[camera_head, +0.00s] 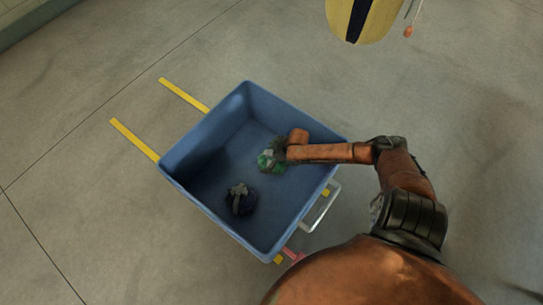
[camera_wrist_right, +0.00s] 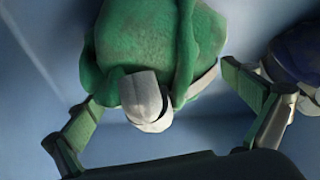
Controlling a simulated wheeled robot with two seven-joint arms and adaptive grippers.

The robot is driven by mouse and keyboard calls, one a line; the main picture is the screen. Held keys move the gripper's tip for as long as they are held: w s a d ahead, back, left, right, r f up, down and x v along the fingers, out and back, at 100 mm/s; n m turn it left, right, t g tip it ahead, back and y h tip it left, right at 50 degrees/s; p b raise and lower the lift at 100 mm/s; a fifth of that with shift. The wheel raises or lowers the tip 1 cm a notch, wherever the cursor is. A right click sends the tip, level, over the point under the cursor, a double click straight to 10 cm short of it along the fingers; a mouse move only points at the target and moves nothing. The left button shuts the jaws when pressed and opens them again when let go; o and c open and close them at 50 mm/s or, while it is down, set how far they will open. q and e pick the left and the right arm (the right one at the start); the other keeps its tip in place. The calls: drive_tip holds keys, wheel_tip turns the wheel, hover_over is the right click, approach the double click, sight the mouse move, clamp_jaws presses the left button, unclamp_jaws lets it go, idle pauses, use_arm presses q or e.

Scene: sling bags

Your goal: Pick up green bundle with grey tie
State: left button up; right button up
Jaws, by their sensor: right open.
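The green bundle with the grey tie (camera_wrist_right: 155,45) lies on the floor of the blue bin, its grey tie (camera_wrist_right: 146,98) facing my right wrist camera. In the head view the green bundle (camera_head: 268,160) is partly covered by my right gripper (camera_head: 277,151). In the wrist view my right gripper (camera_wrist_right: 160,118) is open, one finger on each side of the bundle's near part. I cannot tell whether the fingers touch it. My left gripper is in neither view.
A dark blue bundle with a grey tie (camera_head: 240,199) lies in the same blue bin (camera_head: 175,160); part of it shows at the right of the wrist view (camera_wrist_right: 298,50). The bin walls surround both bundles. A yellow and black object (camera_head: 365,18) hangs at the top.

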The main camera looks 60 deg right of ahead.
drive_tip(key=shift+c, duration=0.3)
drive_tip(key=c, duration=1.6)
